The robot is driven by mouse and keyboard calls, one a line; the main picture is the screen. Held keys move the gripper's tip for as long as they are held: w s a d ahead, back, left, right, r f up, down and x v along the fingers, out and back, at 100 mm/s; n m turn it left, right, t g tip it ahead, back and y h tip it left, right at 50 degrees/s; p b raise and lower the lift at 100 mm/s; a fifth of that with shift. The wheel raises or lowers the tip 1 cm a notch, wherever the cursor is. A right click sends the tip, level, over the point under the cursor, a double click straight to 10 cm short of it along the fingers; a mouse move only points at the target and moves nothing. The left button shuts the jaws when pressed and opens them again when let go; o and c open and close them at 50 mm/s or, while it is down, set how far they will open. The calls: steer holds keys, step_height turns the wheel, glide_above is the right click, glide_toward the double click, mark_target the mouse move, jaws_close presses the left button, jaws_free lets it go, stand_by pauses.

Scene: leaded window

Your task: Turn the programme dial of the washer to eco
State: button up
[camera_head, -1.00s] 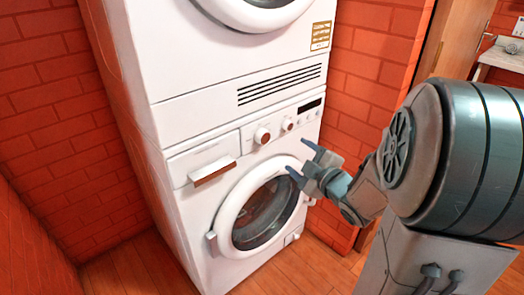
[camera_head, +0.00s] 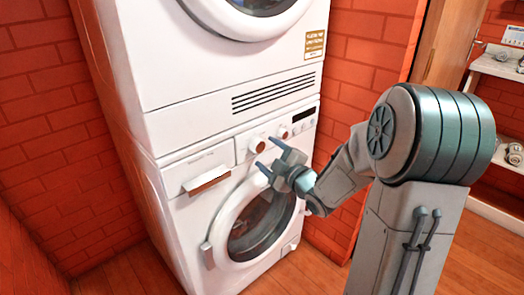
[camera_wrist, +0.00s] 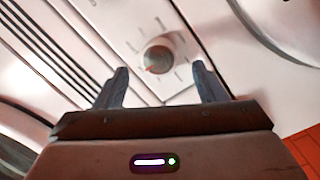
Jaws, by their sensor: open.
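The washer (camera_head: 176,215) is the lower white machine of a stack. Two round knobs with reddish-brown faces sit on its upper panel, a left one (camera_head: 257,145) and a smaller right one (camera_head: 283,132). My gripper (camera_head: 269,154) is open and empty in front of the panel, close to the left knob. In the wrist view one dial (camera_wrist: 160,57) with tick marks around it lies ahead, between and beyond the open fingertips (camera_wrist: 160,70). The fingers do not appear to touch it. The mark labels are too blurred to read, so I cannot tell its setting.
A drawer with a brown-edged handle (camera_head: 208,180) is left of the knobs. The round washer door (camera_head: 258,222) is below my gripper. A dark display (camera_head: 309,112) is right of the knobs. A second machine (camera_head: 190,75) with vent slots is stacked above. Brick walls stand around.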

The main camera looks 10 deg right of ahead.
mark_target(260, 147)
steer(key=shift+x, duration=1.85)
steer(key=c, duration=1)
steer(key=shift+r+m, duration=0.1)
steer(key=shift+m, duration=0.2)
